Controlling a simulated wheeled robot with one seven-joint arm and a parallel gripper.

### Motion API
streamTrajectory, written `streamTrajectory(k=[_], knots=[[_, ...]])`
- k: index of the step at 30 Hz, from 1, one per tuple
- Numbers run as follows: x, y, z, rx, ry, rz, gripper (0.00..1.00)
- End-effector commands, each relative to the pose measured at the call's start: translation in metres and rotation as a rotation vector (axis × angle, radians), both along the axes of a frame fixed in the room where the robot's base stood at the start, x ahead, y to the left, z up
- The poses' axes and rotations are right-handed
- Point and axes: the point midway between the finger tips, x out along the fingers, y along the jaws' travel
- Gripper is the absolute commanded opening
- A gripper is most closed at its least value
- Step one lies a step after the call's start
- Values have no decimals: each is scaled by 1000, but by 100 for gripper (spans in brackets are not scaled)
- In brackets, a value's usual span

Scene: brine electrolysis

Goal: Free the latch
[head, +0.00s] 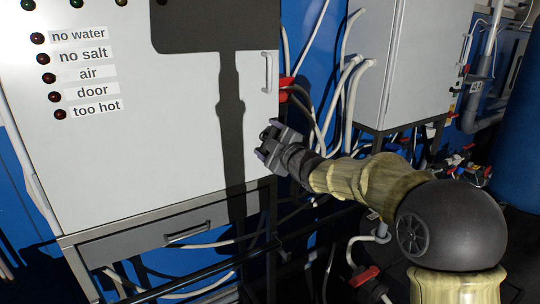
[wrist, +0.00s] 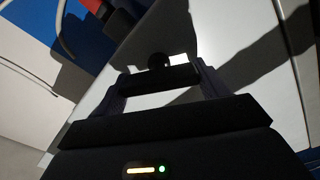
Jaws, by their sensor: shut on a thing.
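My gripper (head: 268,145) is at the right edge of the light grey cabinet (head: 160,155), below its vertical door handle (head: 268,72). In the wrist view my gripper (wrist: 157,78) has its two dark fingers close around a small dark part with a round knob, which I take to be the latch (wrist: 158,61). The fingers are shut on it. The cabinet's pale face lies behind it. In the head view the latch is largely hidden by my gripper, and its exact position cannot be told. The cabinet door looks closed.
Indicator lamps with labels such as "door" (head: 93,91) are on the cabinet's left side. A drawer (head: 187,232) sits beneath. A second grey cabinet (head: 425,60), white hoses (head: 350,85) and red connectors (head: 285,88) are to the right, close to my arm.

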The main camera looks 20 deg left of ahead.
Motion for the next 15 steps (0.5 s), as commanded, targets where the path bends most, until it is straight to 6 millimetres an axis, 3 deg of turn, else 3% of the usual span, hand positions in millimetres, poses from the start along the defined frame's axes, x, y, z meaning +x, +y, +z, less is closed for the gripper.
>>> streamTrajectory(k=[15], knots=[[-2, 2, -6, -288, -341, 2, 50]])
